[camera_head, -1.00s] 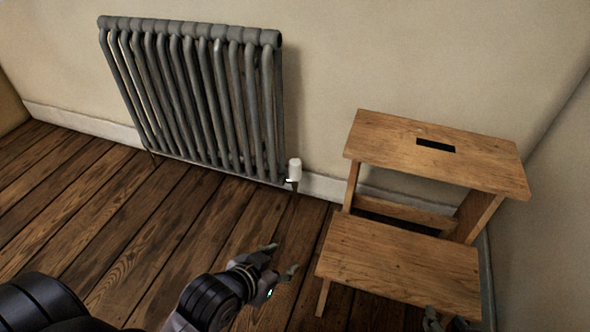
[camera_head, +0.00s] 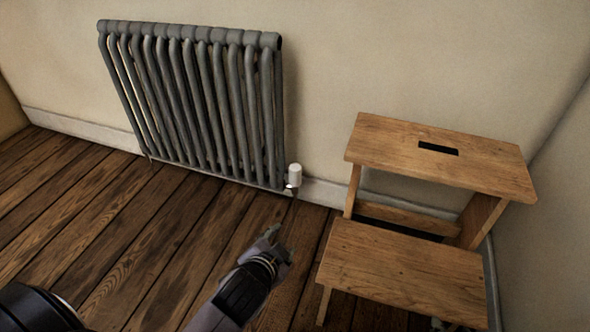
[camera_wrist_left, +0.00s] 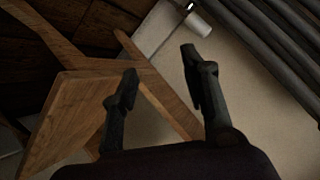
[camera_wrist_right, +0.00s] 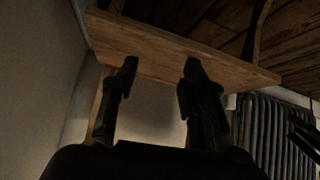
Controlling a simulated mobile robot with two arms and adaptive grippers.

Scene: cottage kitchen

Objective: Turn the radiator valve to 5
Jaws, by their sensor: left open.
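The white radiator valve (camera_head: 295,174) stands upright at the lower right end of the grey radiator (camera_head: 195,100). No numbers on it are readable. The valve also shows at the top of the left wrist view (camera_wrist_left: 198,22), beyond my finger tips. My left gripper (camera_head: 273,241) is open and empty, below and slightly left of the valve in the head view and apart from it. My right gripper (camera_wrist_right: 160,66) is open and empty in the right wrist view, in front of the wooden step stool (camera_wrist_right: 170,48). In the head view it barely shows at the bottom edge.
The wooden step stool (camera_head: 400,262) stands right of the valve, with a gap between them, and is close to my left gripper's right side. The wall and skirting board (camera_head: 325,192) lie behind.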

